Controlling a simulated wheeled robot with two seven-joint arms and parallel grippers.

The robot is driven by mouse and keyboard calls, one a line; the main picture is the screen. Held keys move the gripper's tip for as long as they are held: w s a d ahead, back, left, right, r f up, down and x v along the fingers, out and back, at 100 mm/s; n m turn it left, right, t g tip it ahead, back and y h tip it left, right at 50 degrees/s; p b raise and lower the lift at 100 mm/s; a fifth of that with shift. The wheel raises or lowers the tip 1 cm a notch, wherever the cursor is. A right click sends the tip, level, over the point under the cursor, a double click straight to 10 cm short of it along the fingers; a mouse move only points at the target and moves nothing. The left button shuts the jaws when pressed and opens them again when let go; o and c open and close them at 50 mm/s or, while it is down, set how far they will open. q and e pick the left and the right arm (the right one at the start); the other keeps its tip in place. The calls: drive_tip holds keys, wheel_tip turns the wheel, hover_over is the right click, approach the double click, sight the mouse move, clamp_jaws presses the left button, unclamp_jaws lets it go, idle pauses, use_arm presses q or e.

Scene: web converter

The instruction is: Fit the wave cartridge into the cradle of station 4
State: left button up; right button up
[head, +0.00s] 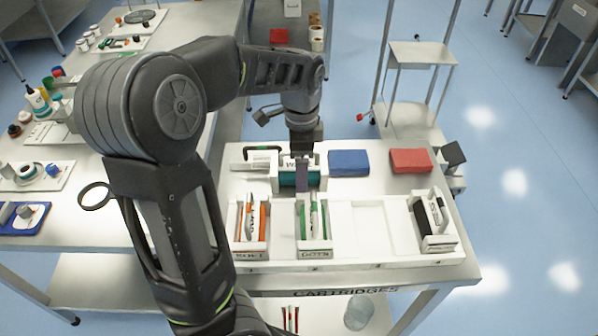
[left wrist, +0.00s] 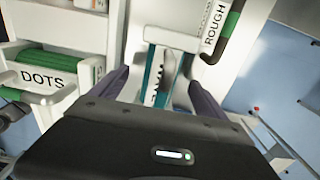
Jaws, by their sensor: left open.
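The wave cartridge (head: 287,179), white with a teal lower part and a partly covered label, stands at the back of the white cartridge rack (head: 372,232) in the head view. My left gripper (head: 303,172) points down over it, one dark finger in front of its face. In the left wrist view my left gripper (left wrist: 160,88) has its fingers apart, one on each side of the teal cartridge (left wrist: 155,75). Whether the fingers touch it I cannot tell. My right gripper is out of view. I cannot make out which place is station 4's cradle.
A bay between DOTS and the right-hand cartridge (head: 432,220) is empty. Blue (head: 348,162) and red (head: 410,160) blocks lie behind.

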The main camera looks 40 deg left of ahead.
use_arm(q)
drive_tip(key=shift+c, duration=0.4)
clamp_jaws()
idle(0.6)
